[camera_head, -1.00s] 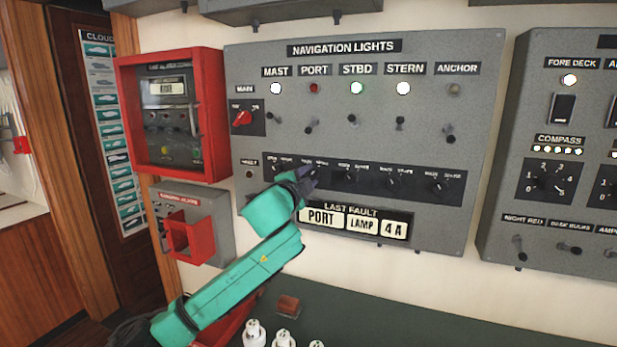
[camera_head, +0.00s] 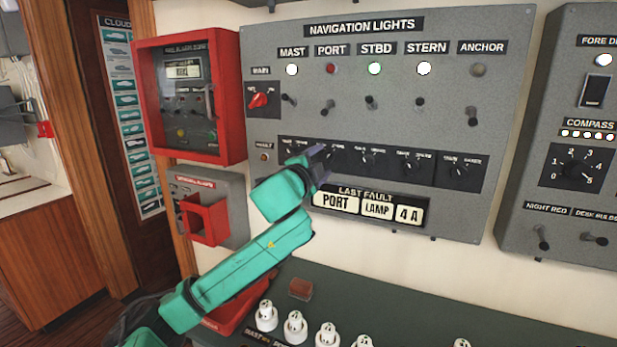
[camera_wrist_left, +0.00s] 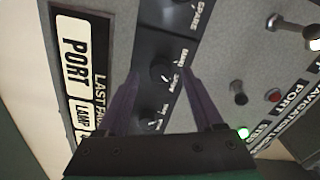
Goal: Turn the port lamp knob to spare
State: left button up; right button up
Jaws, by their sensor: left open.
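The port lamp knob (camera_wrist_left: 162,72) is a round black knob on the dark strip of the grey navigation lights panel (camera_head: 475,110). In the wrist view it sits between and just beyond the two purple fingertips of my left gripper (camera_wrist_left: 160,88). The fingers are apart, one on each side; I cannot tell whether they touch it. In the head view my left gripper (camera_head: 316,168) covers most of this knob. Small MAIN and SPARE labels are beside the knobs; the port knob's pointer direction is unclear. The port light (camera_head: 331,69) is dull red. My right gripper is not in view.
Neighbouring knobs, such as the starboard one (camera_head: 368,157), sit close along the strip. The PORT LAMP 4A fault plates (camera_head: 377,209) are just below my gripper. A red-framed alarm box (camera_head: 235,95) is to the left. Several white lamp plugs (camera_head: 296,325) stand on the ledge below.

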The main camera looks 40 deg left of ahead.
pick_arm(q)
jog(key=b+v, duration=0.5)
jog(key=v, duration=0.7)
jog(key=shift+s+d, duration=0.15)
jog(key=shift+s, duration=0.1)
jog(key=shift+f, duration=0.1)
